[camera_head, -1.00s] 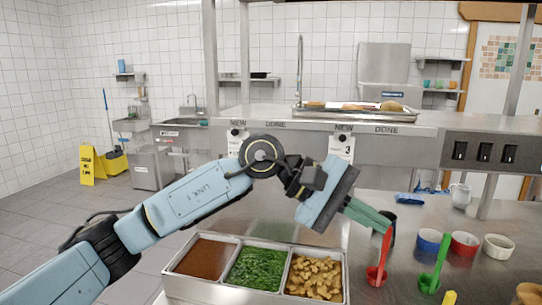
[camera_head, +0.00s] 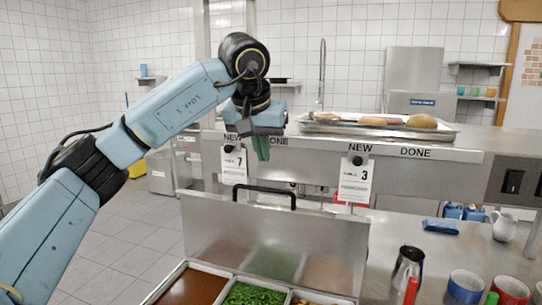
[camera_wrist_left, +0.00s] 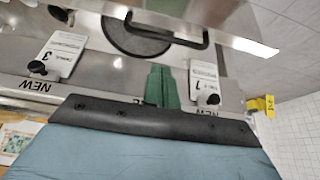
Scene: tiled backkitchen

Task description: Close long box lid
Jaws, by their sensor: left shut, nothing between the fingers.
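The long box's steel lid (camera_head: 210,228) stands raised behind the food compartments in the head view, with a black bar handle (camera_head: 262,189) along its upper edge. The box (camera_head: 233,284) is open, and its near part is cut off by the frame. My left gripper (camera_head: 261,149) points down above and behind the lid's upper edge. Its green fingers are shut with nothing between them. In the left wrist view the fingers (camera_wrist_left: 163,85) point toward the lid's handle (camera_wrist_left: 165,33), with a visible gap between them. My right gripper is not in view.
A counter shelf (camera_head: 470,142) with tags and a food tray (camera_head: 375,127) runs behind the lid.

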